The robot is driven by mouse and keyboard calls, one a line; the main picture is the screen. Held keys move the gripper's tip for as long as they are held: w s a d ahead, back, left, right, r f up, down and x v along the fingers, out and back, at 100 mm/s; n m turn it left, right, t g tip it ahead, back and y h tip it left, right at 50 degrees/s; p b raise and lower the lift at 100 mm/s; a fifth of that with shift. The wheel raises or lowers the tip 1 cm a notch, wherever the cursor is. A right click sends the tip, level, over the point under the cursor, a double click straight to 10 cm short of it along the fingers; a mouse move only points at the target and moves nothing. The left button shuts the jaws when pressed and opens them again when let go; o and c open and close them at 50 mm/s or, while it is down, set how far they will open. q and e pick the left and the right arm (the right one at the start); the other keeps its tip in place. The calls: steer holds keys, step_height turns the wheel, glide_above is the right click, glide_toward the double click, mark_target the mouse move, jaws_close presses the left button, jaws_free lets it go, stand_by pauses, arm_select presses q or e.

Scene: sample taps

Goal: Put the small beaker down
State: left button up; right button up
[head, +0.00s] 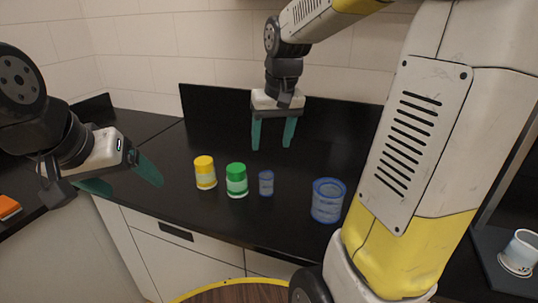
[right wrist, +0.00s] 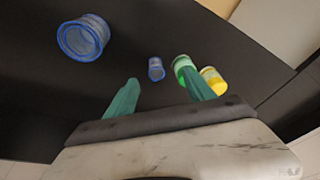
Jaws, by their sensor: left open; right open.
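The small beaker (head: 266,183), blue-rimmed and see-through, stands upright on the black counter, just right of the green-lidded jar. In the right wrist view the small beaker (right wrist: 156,69) shows beyond and between the fingertips, touched by neither. My right gripper (head: 272,147) is open and empty, above the counter behind the small beaker. Its teal fingers (right wrist: 166,88) also show in the right wrist view. My left gripper (head: 131,185) is open and empty at the left, in front of the counter's edge.
A green-lidded jar (head: 237,180) and a yellow-lidded jar (head: 205,173) stand left of the small beaker. A larger blue-rimmed beaker (head: 328,200) stands to its right. A white cup (head: 520,253) is at the far right; an orange item (head: 8,207) lies far left.

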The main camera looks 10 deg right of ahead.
steer(key=s+r+t, duration=0.1)
steer(key=s+r, duration=0.1)
steer(key=s, duration=0.5)
steer(key=shift+a+r+t+y, duration=0.25)
steer(key=shift+r+t+y, duration=0.05)
steer(key=shift+t, duration=0.1)
steer(key=shift+o, duration=0.5)
steer(key=s+t, duration=0.2)
steer(key=s, duration=0.5)
steer(key=shift+a+f+y, duration=0.15)
steer(key=shift+a+y, duration=0.25)
steer(key=m+g+h, duration=0.3)
steer(key=m+g, duration=0.2)
steer(key=m, duration=0.2)
glide_toward(267, 182)
step_height(267, 182, down, 5)
steer(key=w, duration=0.3)
steer(key=f, duration=0.4)
steer(key=d+f, duration=0.1)
steer(key=f, duration=0.2)
steer(key=shift+w+d, duration=0.1)
steer(key=shift+w, duration=0.25)
jaws_close()
